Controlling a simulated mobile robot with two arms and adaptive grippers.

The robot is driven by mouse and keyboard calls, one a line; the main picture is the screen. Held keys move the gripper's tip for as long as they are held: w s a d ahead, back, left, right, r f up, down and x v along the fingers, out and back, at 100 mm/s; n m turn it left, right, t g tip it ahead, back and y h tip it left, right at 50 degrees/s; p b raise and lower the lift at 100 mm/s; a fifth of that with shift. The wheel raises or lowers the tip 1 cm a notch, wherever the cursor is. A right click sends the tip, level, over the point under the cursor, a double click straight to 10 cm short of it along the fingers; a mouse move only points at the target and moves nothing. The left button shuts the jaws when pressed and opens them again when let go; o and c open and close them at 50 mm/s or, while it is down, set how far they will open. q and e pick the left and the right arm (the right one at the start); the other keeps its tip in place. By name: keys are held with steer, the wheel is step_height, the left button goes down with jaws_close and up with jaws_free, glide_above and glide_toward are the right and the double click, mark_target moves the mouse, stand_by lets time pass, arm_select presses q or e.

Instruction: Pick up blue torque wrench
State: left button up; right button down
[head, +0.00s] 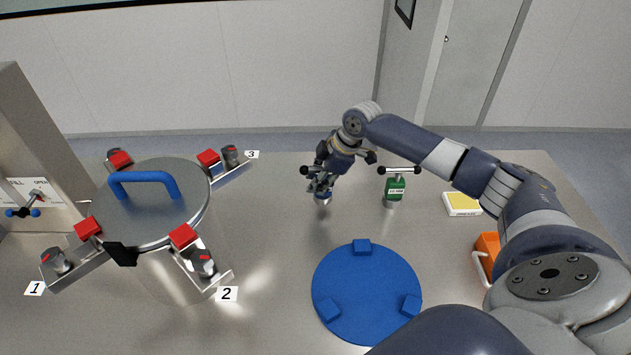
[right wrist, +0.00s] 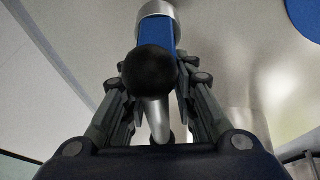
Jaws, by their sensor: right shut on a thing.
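My right gripper (head: 321,182) is above the back middle of the table and shut on the blue torque wrench (head: 323,196). The wrench has black ball ends on its handle and a silver lower end, which appears clear of the tabletop. In the right wrist view the wrench's blue body (right wrist: 158,37) and a black ball sit between the fingers (right wrist: 155,68). The fingers hide part of the wrench. My left gripper is not in view.
A green torque wrench (head: 395,187) stands to the right. A round blue plate (head: 367,300) with blocks lies in front. The pressure vessel lid (head: 150,215) with red clamps is at left. A yellow-white box (head: 462,204) and an orange item (head: 487,249) lie at right.

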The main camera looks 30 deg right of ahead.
arm_select(q)
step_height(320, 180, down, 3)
steer(key=b, duration=0.2)
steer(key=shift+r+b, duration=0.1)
steer(key=shift+b, duration=0.25)
arm_select(e)
steer(key=s+a+r, duration=0.1)
steer(key=s+a, duration=0.2)
steer(key=s, duration=1)
steer(key=shift+s+r, duration=0.25)
steer(key=shift+r, duration=0.15)
steer(key=shift+a, duration=0.1)
